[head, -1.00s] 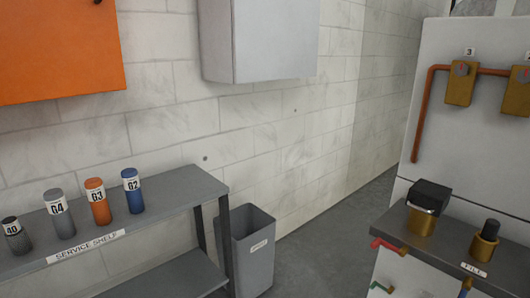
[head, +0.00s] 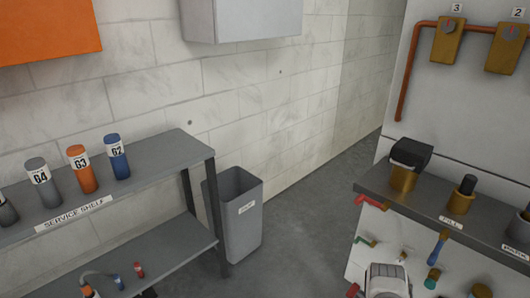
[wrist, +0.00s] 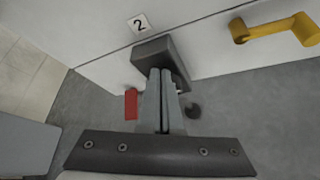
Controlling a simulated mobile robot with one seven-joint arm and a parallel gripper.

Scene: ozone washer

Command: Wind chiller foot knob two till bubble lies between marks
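In the wrist view my gripper (wrist: 165,78) has its two grey fingers side by side with only a thin gap, and I see nothing held between them. The fingertips reach to a dark grey block (wrist: 152,51) on the white panel, under a label marked 2 (wrist: 140,22). A red piece (wrist: 131,103) shows left of the fingers and a dark round piece (wrist: 193,111) right of them. I cannot tell which of these is foot knob two. No bubble or marks can be made out.
A service shelf (head: 180,147) with several labelled canisters stands at the left, a grey bin (head: 246,215) beside it. The white machine (head: 440,105) with a grey ledge (head: 385,193) is at the right. Floor between is clear.

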